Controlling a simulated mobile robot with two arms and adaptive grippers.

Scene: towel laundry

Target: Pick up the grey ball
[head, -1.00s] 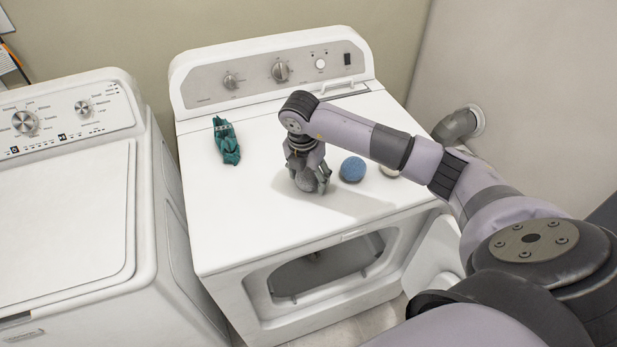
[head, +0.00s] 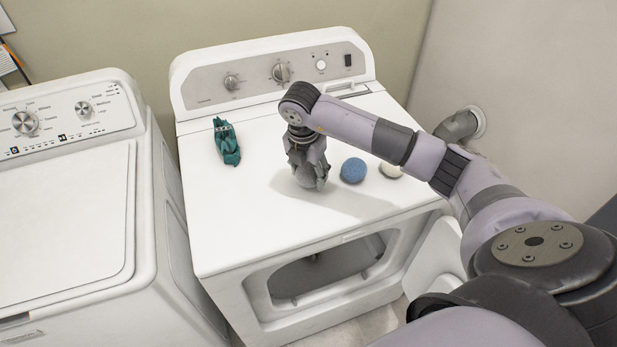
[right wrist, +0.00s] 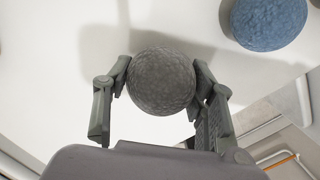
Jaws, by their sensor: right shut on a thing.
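The grey ball (right wrist: 162,82) is between the two fingers of my right gripper (right wrist: 160,85) in the right wrist view, with a finger pressed to each side. In the head view, my right gripper (head: 311,178) points down over the white dryer top, and the grey ball (head: 305,179) shows partly behind its fingers. The gripper is shut on the ball. I cannot tell whether the ball still touches the dryer top. My left gripper is not in view.
A blue ball (head: 353,170) sits just right of my right gripper, with a white ball (head: 389,170) farther right, partly behind my arm. A crumpled teal cloth (head: 227,143) lies at the left of the dryer top (head: 240,220). A washer (head: 60,220) stands left.

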